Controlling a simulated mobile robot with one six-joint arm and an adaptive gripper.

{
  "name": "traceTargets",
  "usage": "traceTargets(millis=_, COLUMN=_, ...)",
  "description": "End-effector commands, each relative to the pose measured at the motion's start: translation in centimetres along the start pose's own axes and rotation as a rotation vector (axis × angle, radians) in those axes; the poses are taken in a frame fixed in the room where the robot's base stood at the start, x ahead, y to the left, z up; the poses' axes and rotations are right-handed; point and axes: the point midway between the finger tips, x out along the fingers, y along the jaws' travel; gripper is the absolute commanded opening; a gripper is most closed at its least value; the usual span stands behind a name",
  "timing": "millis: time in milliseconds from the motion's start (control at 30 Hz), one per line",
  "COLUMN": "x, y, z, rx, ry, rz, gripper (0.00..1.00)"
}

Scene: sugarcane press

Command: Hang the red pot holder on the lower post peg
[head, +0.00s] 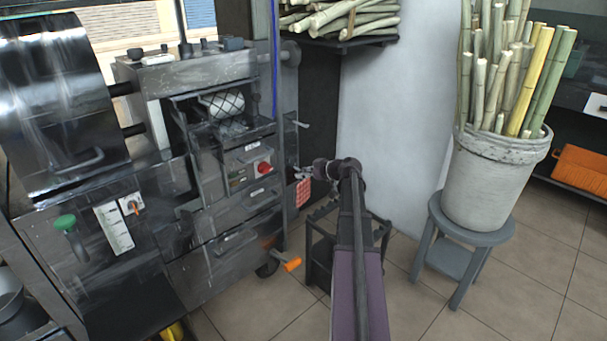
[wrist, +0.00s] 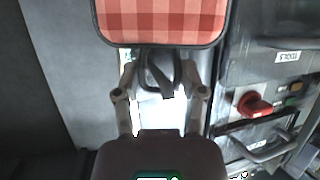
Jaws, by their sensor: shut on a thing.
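The red pot holder (head: 304,195), checked with a dark border, hangs below my gripper (head: 305,173) beside the press's right-hand post (head: 281,150). In the wrist view the pot holder (wrist: 165,20) fills the top middle, its upper part cut off by the frame. My gripper (wrist: 160,62) is shut at its near edge; the exact grip is partly hidden. A small peg (head: 301,125) sticks out to the right higher on the post. The lower peg is not clearly visible near my gripper, and I cannot tell whether the pot holder touches it.
The press front has a red knob (head: 264,168), also in the wrist view (wrist: 253,105), and drawer handles. A dark stand (head: 320,250) is below my arm. A bucket of cane (head: 490,180) stands on a grey stool (head: 470,232) at right. An orange-ended lever (head: 291,264) juts out low.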

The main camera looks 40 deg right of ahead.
Motion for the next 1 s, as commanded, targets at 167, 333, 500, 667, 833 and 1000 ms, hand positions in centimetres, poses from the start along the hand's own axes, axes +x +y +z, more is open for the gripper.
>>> traceTargets(millis=167, x=0.01, y=-0.01, z=-0.01, rx=0.0, ry=0.0, rz=0.0, gripper=0.68)
traceTargets(millis=333, x=0.01, y=-0.01, z=-0.01, rx=0.0, ry=0.0, rz=0.0, gripper=0.94)
traceTargets(millis=500, x=0.01, y=-0.02, z=-0.01, rx=0.0, ry=0.0, rz=0.0, gripper=0.94)
traceTargets(millis=667, x=0.02, y=-0.02, z=0.0, rx=0.0, ry=0.0, rz=0.0, gripper=0.94)
traceTargets(millis=833, x=0.02, y=-0.02, z=-0.01, rx=0.0, ry=0.0, rz=0.0, gripper=0.94)
traceTargets(millis=1000, x=0.01, y=-0.01, z=0.0, rx=0.0, ry=0.0, rz=0.0, gripper=0.94)
